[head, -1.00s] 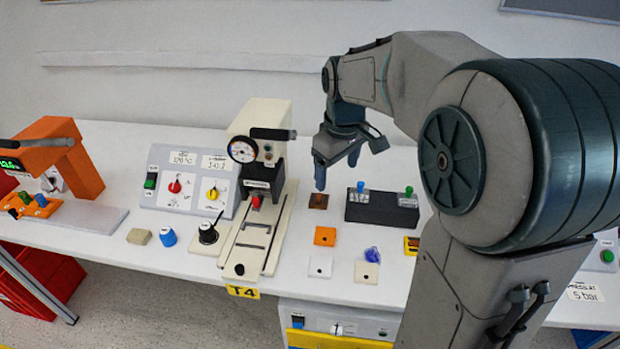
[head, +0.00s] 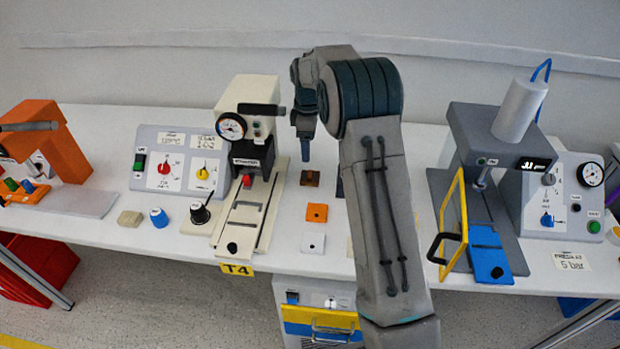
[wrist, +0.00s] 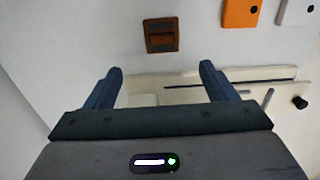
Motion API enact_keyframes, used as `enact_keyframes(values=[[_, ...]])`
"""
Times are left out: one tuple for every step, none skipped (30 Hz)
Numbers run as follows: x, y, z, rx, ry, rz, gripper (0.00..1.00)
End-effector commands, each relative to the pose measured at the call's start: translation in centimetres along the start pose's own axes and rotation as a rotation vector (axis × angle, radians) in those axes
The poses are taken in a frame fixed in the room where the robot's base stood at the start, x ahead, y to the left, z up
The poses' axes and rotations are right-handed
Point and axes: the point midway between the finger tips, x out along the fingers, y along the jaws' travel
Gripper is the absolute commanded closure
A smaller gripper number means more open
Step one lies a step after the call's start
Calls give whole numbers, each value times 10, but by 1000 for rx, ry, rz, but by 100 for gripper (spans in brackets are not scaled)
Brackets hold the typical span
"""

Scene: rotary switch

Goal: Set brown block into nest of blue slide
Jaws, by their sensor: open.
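The brown block (head: 310,177) lies on the white table, right of the cream press, and seems to sit on a dark brown square plate. In the wrist view the brown block (wrist: 161,38) shows beyond my fingertips, between their lines and apart from them. My gripper (head: 304,152) is just above and behind the block in the head view; in the wrist view my gripper (wrist: 161,68) is open and empty. The blue slide (head: 487,250) lies at the front of the grey press at the right, with a dark round spot on it, beside a yellow guard frame (head: 456,225).
The cream press (head: 247,130) stands left of my gripper with its cream slide (head: 243,220) in front. An orange plate (head: 316,212) and a white plate (head: 313,243) lie in front of the block. My arm hides the table's middle right.

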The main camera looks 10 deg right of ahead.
Motion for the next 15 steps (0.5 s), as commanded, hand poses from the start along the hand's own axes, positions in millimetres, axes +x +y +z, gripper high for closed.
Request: enact_keyframes(values=[[12, -1, 0, 0, -2, -5, 22], [18, -1, 0, 1, -1, -4, 22], [25, -1, 1, 1, -1, -4, 22], [30, -1, 1, 2, -1, -3, 22], [34, -1, 1, 2, -1, -3, 22], [40, 0, 0, 2, -1, -2, 22], [44, 0, 1, 2, -1, -2, 22], [46, -1, 1, 2, -1, -2, 22], [49, -1, 1, 2, -1, -1, 22], [51, 0, 0, 1, 0, 0, 22], [52, 0, 1, 1, 0, 0, 22], [54, -1, 1, 1, 0, 0, 22], [56, -1, 1, 1, -1, -1, 22], [59, -2, 2, 1, -1, -2, 22], [64, -2, 3, 0, -2, -2, 22]])
